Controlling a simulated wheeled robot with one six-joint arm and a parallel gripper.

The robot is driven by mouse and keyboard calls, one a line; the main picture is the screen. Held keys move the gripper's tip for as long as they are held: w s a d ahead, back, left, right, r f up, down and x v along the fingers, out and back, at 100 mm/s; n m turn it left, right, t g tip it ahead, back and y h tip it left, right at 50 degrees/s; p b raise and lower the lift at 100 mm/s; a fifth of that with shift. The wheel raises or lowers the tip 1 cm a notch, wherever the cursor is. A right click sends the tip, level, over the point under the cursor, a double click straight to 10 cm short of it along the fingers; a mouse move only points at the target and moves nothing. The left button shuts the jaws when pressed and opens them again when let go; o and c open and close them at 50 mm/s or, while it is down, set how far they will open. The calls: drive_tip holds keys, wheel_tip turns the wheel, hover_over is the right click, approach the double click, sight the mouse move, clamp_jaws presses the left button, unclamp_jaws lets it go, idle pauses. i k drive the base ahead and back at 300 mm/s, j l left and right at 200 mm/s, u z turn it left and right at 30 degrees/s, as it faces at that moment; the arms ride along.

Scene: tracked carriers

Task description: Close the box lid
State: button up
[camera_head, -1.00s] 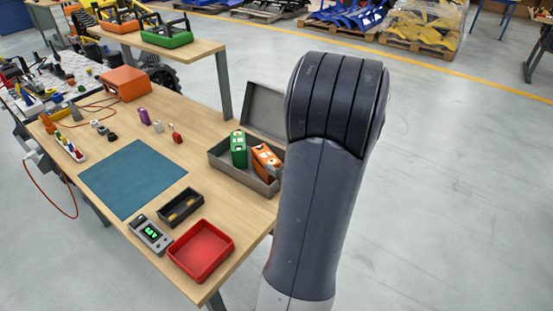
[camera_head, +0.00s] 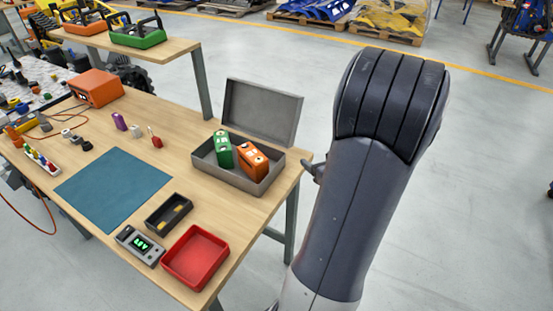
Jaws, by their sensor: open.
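The grey box (camera_head: 231,178) stands at the right edge of the wooden table. Its lid (camera_head: 262,112) is open and stands up along the back side, leaning slightly back. A green block-like item (camera_head: 222,150) and an orange one (camera_head: 252,161) lie in the box, the orange one tilted. A part of my gripper (camera_head: 315,168) shows just right of the box, apart from the lid; my arm hides the rest. I see nothing held in it.
A red tray (camera_head: 196,258), a dark tray (camera_head: 168,214) and a meter (camera_head: 140,246) stand at the front. A blue mat (camera_head: 113,187) lies left of them. Small items and an orange case (camera_head: 96,88) are farther back. A raised shelf (camera_head: 150,50) stands behind.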

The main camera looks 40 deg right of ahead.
sight(272, 115)
drive_tip(key=z, duration=0.75)
drive_tip(key=i+l, duration=0.15)
drive_tip(key=l, duration=0.2)
drive_tip(key=i+l+u, duration=0.15)
drive_tip(key=l, duration=0.6)
drive_tip(key=i+u, duration=0.05)
